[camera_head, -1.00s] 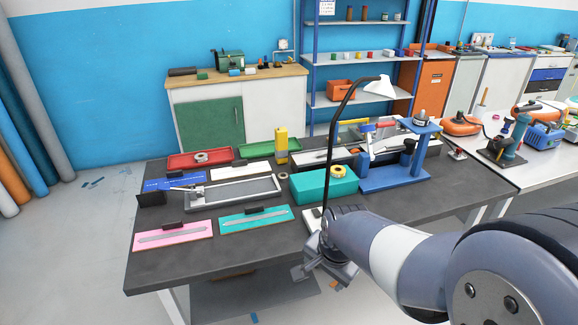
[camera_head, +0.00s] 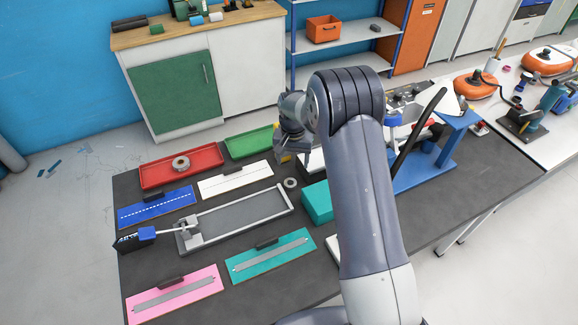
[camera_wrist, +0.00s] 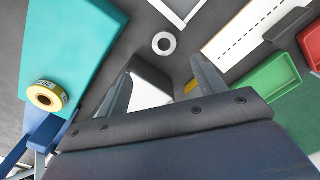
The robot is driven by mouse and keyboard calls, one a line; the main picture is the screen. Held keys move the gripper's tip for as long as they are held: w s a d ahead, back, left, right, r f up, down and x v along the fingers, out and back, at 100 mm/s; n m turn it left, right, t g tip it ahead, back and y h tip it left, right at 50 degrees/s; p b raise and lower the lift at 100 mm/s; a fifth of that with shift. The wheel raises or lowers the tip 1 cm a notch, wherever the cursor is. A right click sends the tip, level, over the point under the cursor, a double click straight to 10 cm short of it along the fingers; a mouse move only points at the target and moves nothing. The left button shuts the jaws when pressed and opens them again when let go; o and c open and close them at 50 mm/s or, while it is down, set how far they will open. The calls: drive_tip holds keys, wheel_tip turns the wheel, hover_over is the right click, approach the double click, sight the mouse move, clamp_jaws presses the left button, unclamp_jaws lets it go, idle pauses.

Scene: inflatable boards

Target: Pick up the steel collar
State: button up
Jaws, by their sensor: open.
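The steel collar (camera_head: 290,183) is a small pale grey ring lying flat on the dark table, between the sheet-holding frame and the teal box. It also shows in the wrist view (camera_wrist: 164,43), with its dark hole facing up. My gripper (camera_wrist: 161,66) is open and empty, its two fingers spread to either side below the collar in the picture. The collar lies beyond the fingertips and is not touched. In the head view my gripper (camera_head: 291,143) hangs above the far part of the table, farther back than the collar. Its fingertips are hard to make out there.
A teal box (camera_head: 317,203) stands right of the collar, with a yellow tape roll (camera_wrist: 47,96) on it. A grey frame (camera_head: 240,218) lies left. Red (camera_head: 150,181) and green (camera_head: 245,145) trays and a white board (camera_head: 236,180) lie behind. A blue stand (camera_head: 425,170) is at right.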

drive_tip(key=b, duration=0.3)
hover_over(290, 180)
drive_tip(key=s, duration=0.1)
drive_tip(key=f, duration=0.5)
drive_tip(key=shift+s+d+f, duration=0.2)
drive_tip(key=shift+d+f, duration=0.05)
drive_tip(key=shift+d, duration=0.1)
drive_tip(key=shift+w+a+f+b, duration=0.15)
drive_tip(key=shift+f+b, duration=0.1)
drive_tip(key=shift+f, duration=1.1)
drive_tip(key=shift+a+f+b, duration=0.15)
drive_tip(key=shift+f+b, duration=0.05)
drive_tip(key=shift+f, duration=1.15)
drive_tip(key=shift+c, duration=0.3)
drive_tip(key=c, duration=1.1)
